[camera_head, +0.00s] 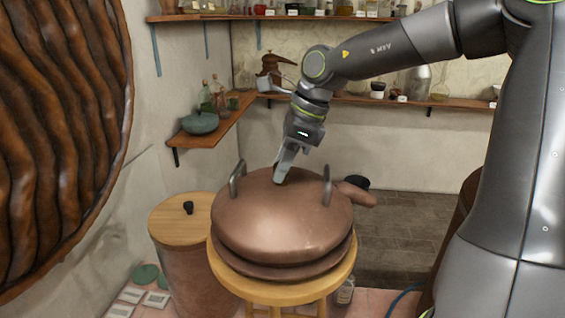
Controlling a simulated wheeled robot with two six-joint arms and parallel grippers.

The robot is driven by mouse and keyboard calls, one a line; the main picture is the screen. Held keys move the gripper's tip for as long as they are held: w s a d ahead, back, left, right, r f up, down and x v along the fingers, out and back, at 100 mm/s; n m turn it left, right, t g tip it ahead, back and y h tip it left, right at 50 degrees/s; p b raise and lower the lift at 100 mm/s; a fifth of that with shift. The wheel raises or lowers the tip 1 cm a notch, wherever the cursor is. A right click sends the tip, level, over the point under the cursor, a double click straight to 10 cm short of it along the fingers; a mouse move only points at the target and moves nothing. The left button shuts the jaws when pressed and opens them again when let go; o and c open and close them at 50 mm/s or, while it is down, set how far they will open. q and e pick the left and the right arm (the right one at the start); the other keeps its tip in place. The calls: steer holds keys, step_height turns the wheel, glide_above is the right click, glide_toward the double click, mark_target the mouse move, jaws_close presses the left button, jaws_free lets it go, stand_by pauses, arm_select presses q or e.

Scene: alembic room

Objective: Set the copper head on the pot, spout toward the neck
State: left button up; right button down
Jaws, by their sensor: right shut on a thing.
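A wide, domed copper vessel (270,215), which looks like the copper head, rests level on a round wooden stool (232,284). Two grey loop handles stand up from it, at its left (237,179) and right (327,185). A short copper spout (355,193) with a black end points right. My right gripper (282,177) reaches down to the top of the dome, between the handles, and is shut on it; the exact grip is hard to see. My left gripper is out of view. I cannot make out the pot for certain.
A copper drum with a wooden lid (170,222) and black knob stands close left of the stool. A large ribbed brown form (60,130) fills the left. Wooden shelves (225,128) with bottles line the walls. Tiled floor (400,225) lies open behind the stool.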

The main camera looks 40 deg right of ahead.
stand_by(0.5)
steer(key=c, duration=0.9)
jaws_free()
steer(key=shift+c, duration=0.2)
steer(key=shift+s+f, duration=0.1)
steer(key=shift+f, duration=0.05)
steer(key=shift+d+r+b, duration=0.1)
steer(key=shift+r+b, duration=0.25)
steer(key=shift+r, duration=0.05)
steer(key=b+v, duration=0.2)
steer(key=v, duration=1.4)
steer(key=shift+s+r, duration=0.25)
steer(key=shift+r, duration=0.1)
